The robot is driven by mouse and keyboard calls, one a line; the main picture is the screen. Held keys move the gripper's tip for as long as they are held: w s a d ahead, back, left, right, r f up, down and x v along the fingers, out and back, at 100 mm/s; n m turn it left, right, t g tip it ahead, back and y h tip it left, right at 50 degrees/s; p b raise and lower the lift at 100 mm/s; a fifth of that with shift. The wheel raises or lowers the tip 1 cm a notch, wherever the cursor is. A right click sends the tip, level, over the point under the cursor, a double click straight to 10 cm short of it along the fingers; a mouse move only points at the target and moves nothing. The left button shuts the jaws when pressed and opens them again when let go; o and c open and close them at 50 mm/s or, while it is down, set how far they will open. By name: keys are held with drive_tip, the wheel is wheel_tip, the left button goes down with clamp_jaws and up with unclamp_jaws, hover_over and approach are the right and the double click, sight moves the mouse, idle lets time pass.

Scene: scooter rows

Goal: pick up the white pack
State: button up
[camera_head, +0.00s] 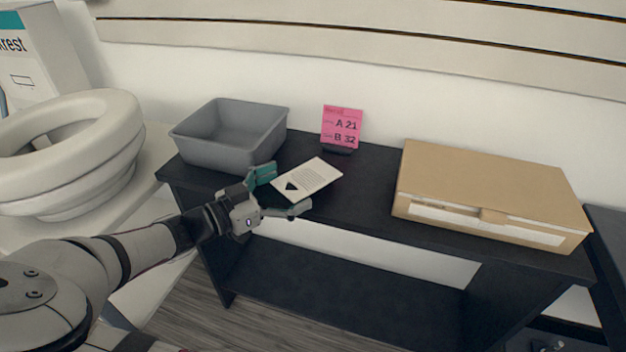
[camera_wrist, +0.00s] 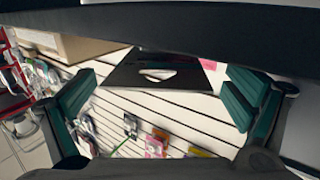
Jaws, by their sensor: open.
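The white pack (camera_head: 308,180), a flat white piece with printed lines and a black triangle, is at the front of the dark table, right at my gripper's fingertips. My gripper (camera_head: 283,193) is open, with one teal finger behind the pack's left end and the other in front of it. In the wrist view, my gripper (camera_wrist: 163,98) has its fingers spread wide. I cannot tell whether the fingers touch the pack.
A grey bin (camera_head: 230,138) stands left behind my gripper. A pink sign (camera_head: 341,127) stands behind the pack. A tan cardboard box (camera_head: 490,190) is on the right of the dark table (camera_head: 365,208). White rings (camera_head: 70,140) are stacked at left. Some tabletop between pack and box is clear.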

sight(294, 184)
drive_tip(key=x, duration=0.3)
drive_tip(key=shift+w+d+b, duration=0.2)
drive_tip(key=shift+b, duration=0.2)
drive_tip(key=c, duration=1.4)
drive_tip(key=shift+c, duration=0.3)
